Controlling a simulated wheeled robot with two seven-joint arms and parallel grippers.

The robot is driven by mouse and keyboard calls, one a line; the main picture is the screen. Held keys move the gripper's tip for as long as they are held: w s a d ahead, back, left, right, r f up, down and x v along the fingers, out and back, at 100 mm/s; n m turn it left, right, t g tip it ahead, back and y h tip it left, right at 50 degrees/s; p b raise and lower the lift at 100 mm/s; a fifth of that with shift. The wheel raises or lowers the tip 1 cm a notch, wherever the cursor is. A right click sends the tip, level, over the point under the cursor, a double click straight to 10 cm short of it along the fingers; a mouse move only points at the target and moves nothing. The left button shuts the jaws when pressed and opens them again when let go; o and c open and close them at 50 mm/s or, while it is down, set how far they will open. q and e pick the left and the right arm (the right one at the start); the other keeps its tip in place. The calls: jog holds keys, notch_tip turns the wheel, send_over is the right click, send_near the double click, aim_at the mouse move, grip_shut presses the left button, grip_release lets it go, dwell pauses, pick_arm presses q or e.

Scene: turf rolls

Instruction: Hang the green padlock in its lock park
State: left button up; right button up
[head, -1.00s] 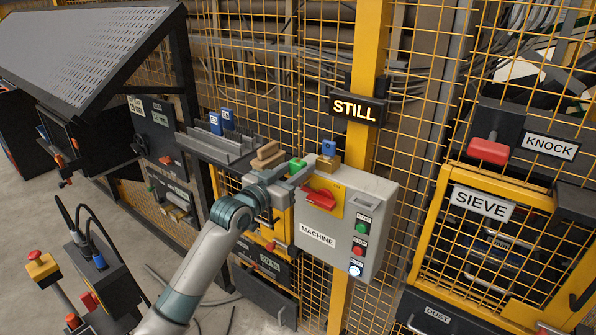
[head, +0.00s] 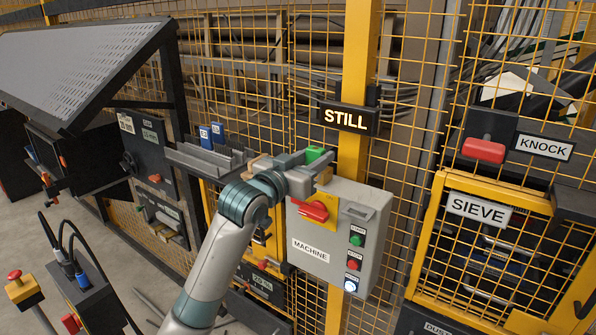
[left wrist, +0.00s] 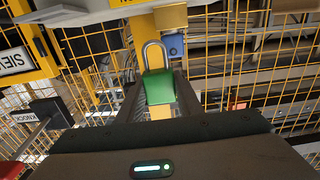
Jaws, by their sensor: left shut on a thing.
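The green padlock (head: 315,154) is between the fingers of my left gripper (head: 318,172), above the grey MACHINE box (head: 330,235). In the left wrist view the padlock (left wrist: 160,87) shows its green body and its silver shackle loop, which points away from the gripper and hangs on nothing that I can see. My left gripper is shut on the padlock's body. A blue padlock-like block (left wrist: 172,45) and a brass-coloured block (left wrist: 170,18) lie beyond the shackle. I cannot tell which fitting is the lock park. My right gripper is not in view.
A red switch handle (head: 314,211) on a yellow plate and several buttons are on the box front. A yellow post (head: 352,150) with a STILL sign (head: 346,119) stands behind. A grey rack (head: 205,160) is left, the SIEVE gate (head: 490,245) right.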

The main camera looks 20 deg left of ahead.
pick_arm(q)
jog(key=d+r, duration=0.1)
jog(key=s+d, duration=0.1)
jog(key=d+r, duration=0.1)
jog(key=shift+s+d+r+b, duration=0.25)
jog(key=shift+d+r+b, duration=0.05)
jog(key=shift+d+b, duration=0.1)
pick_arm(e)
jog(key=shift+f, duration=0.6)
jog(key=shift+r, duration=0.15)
